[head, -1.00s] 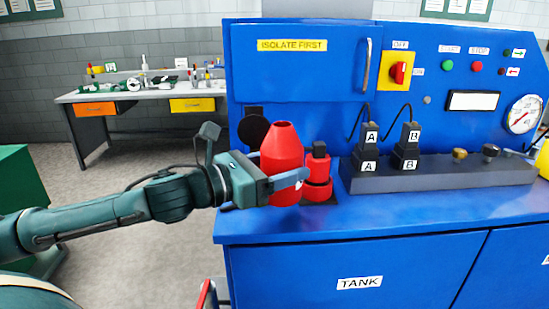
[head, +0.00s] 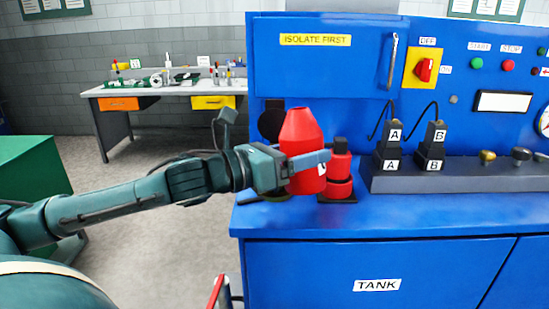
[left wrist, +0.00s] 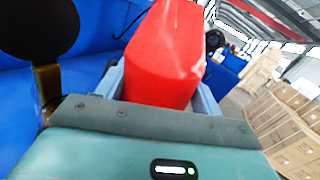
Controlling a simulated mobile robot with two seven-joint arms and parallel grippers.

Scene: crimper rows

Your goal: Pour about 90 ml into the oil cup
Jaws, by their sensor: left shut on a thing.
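My left gripper (head: 308,172) is shut on a red bottle (head: 300,135) with a tapered neck. It holds the bottle above the left end of the blue bench, its top leaning slightly left. In the left wrist view the red bottle (left wrist: 168,55) fills the space between the fingers. A black round lid (head: 272,120) stands raised just left of the bottle; in the left wrist view the lid (left wrist: 38,28) is above a brass part (left wrist: 47,85), probably the oil cup. The cup's mouth and any liquid are hidden. My right gripper is not in view.
A red part with a black top (head: 340,168) stands close right of the bottle. Plugs marked A (head: 388,147) and B (head: 431,147) stand on a grey block further right. The blue panel (head: 320,75) rises behind. The bench front (head: 330,222) is clear.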

